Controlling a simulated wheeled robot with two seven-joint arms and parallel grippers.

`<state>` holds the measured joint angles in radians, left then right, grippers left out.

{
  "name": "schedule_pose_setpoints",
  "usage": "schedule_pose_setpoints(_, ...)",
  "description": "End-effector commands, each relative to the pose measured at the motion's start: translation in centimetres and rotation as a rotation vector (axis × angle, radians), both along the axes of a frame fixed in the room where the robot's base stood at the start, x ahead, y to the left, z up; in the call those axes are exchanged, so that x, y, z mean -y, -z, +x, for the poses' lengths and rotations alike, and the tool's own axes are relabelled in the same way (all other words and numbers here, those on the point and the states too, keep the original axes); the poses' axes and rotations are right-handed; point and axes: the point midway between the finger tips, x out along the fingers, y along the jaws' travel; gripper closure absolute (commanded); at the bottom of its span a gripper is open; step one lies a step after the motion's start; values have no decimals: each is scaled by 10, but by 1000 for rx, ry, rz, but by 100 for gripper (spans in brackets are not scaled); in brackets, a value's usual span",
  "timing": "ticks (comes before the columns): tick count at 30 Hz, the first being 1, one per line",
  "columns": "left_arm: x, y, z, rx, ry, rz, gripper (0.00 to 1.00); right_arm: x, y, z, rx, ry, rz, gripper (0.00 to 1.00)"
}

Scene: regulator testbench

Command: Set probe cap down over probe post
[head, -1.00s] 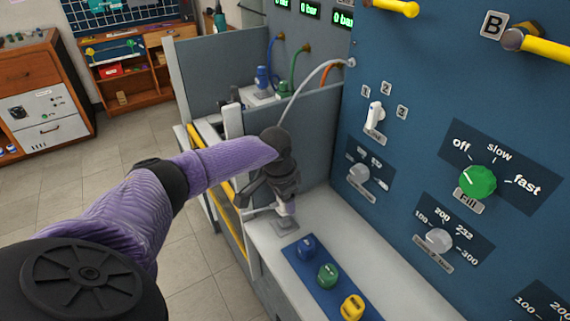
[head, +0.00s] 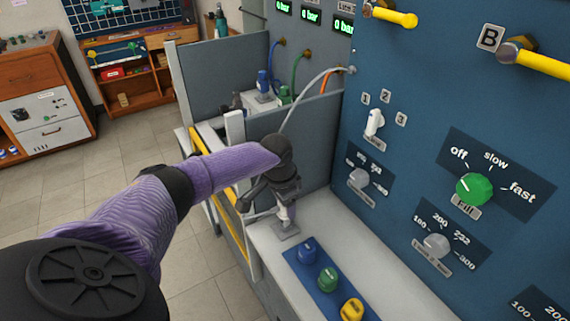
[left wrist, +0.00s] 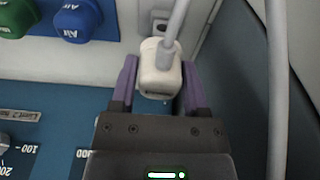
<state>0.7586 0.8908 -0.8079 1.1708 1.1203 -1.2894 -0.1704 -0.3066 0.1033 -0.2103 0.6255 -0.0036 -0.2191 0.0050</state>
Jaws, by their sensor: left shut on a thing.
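The probe cap (left wrist: 160,72) is a small whitish block with a grey hose running out of its top. My left gripper (left wrist: 158,80) is shut on it, with one purple finger on each side. In the head view the left gripper (head: 287,213) points down just above a small grey plate (head: 286,231) on the white ledge. The plate also shows in the left wrist view (left wrist: 162,17), beyond the cap. The probe post itself is hidden or too small to make out, so I cannot tell whether the cap touches it. The right gripper is not in view.
Blue (head: 306,250), green (head: 327,278) and yellow (head: 351,309) caps stand on a blue strip (head: 299,268) in front of the plate. The blue panel (head: 400,170) with knobs rises at the right. The grey hose (head: 300,105) arches up to the panel.

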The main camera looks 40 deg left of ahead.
Motion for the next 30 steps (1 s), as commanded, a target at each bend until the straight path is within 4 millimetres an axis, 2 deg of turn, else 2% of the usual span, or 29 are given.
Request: schedule_pose_setpoints(30, 0, 12, 0, 1, 0, 1, 100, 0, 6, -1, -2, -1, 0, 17)
